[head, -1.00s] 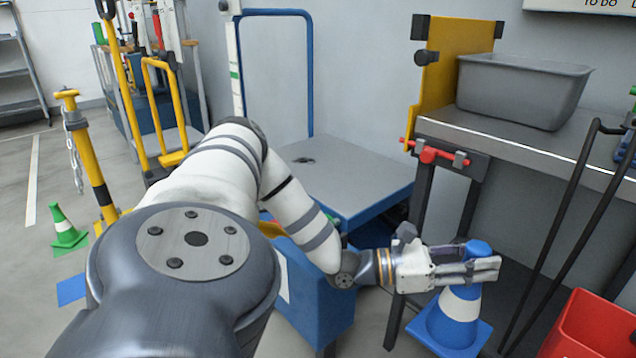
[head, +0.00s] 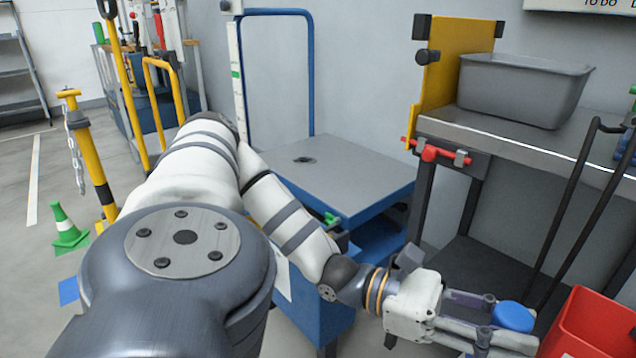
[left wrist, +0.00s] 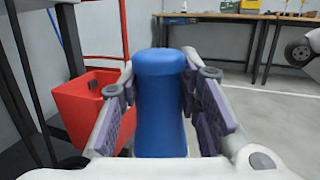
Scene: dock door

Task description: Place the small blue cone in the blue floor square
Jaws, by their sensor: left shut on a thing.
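The blue floor square (head: 69,290) lies at the far left of the head view, partly hidden by my arm. My right gripper is not in view.
A green and white cone (head: 66,228) stands near the blue square, beside a yellow and black post (head: 92,155). A blue cart (head: 340,180) stands in the middle. A grey workbench (head: 520,140) and a red bin (head: 590,325) are on the right.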

